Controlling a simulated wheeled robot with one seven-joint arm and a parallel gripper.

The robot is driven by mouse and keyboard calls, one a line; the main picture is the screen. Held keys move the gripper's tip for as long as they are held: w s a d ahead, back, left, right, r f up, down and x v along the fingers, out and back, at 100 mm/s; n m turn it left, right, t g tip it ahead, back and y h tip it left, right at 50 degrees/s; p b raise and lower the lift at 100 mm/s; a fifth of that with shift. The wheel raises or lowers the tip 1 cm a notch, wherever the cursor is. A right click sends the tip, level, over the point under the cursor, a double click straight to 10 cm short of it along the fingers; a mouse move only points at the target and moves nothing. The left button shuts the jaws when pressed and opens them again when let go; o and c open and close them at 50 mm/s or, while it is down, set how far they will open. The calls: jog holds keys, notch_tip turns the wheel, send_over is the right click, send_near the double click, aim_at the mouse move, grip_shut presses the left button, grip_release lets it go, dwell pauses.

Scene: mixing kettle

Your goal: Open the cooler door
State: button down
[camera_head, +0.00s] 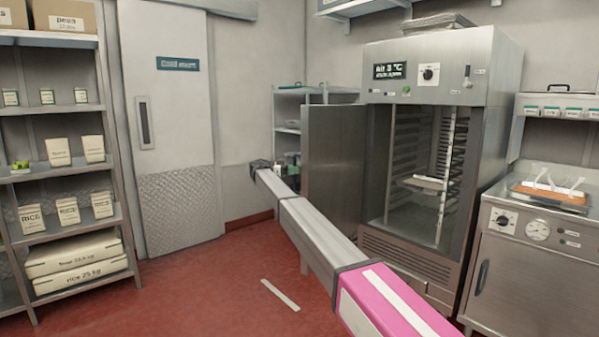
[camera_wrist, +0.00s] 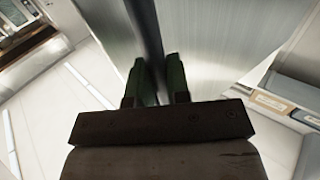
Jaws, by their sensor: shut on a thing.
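The cooler (camera_head: 440,65) is a tall steel cabinet at the right of the head view, with a lit display reading about 3 °C. Its door (camera_head: 335,160) stands swung out to the left, and the rack-lined interior shows. My gripper (camera_head: 290,165) is at the door's outer left edge, partly hidden by my arm. In the wrist view, the green fingers of my gripper (camera_wrist: 161,78) are shut on a dark upright handle bar (camera_wrist: 148,35) along the brushed steel door (camera_wrist: 215,45).
A steel counter (camera_head: 530,280) with an orange tray stands right of the cooler. A small shelf unit (camera_head: 288,92) is behind the door. A loaded shelf rack (camera_head: 50,110) and a grey door (camera_head: 170,110) are at left. The red floor (camera_head: 220,285) is mostly clear, with one white strip.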

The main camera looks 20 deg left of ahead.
jog(key=shift+w, duration=0.2)
jog(key=c, duration=1.1)
grip_release()
